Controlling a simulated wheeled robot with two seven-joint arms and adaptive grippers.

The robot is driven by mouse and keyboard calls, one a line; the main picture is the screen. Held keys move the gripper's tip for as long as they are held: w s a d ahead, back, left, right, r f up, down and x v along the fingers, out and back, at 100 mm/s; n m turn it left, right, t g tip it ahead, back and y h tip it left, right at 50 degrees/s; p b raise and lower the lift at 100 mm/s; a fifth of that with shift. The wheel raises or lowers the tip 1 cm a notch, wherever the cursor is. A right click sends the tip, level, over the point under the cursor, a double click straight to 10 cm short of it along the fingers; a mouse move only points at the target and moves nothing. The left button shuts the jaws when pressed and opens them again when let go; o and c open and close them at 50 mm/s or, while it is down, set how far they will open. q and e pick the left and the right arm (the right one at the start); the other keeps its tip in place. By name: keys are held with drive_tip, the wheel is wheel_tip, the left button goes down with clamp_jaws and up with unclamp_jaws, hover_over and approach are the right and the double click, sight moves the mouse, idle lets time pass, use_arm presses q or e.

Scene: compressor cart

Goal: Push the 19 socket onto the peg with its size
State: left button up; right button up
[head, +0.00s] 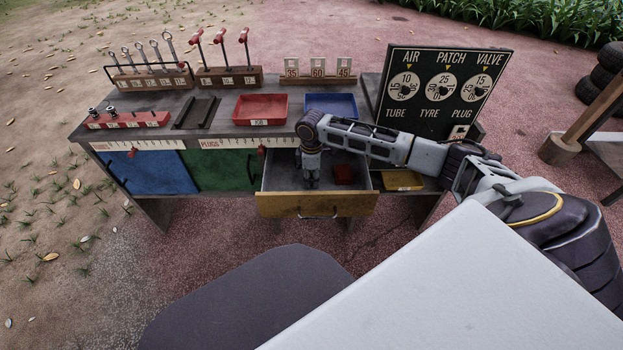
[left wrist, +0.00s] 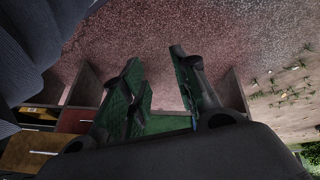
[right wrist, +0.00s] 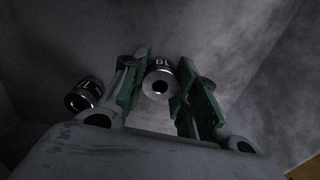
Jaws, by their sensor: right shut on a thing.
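My right gripper (right wrist: 160,98) is shut on a dark metal socket (right wrist: 160,80) whose mark reads as 19 upside down. In the head view this gripper (head: 311,182) reaches down inside the open drawer, and the held socket cannot be made out there. A second socket (right wrist: 84,94) with a light band lies to its left on the drawer floor; its number is unclear. A red rail (head: 127,121) with small white labels stands at the bench's left front, with two dark sockets at its left end. Its sizes are too small to read. My left gripper (left wrist: 165,95) is open and empty.
The open drawer (head: 316,204) has a yellow front and holds a red block (head: 344,174). Red (head: 260,108) and blue (head: 331,105) trays, a dark rack (head: 196,112) and tool stands occupy the bench. A tall gauge board (head: 440,91) stands at right.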

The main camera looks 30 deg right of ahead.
drive_tip(key=shift+r, duration=0.15)
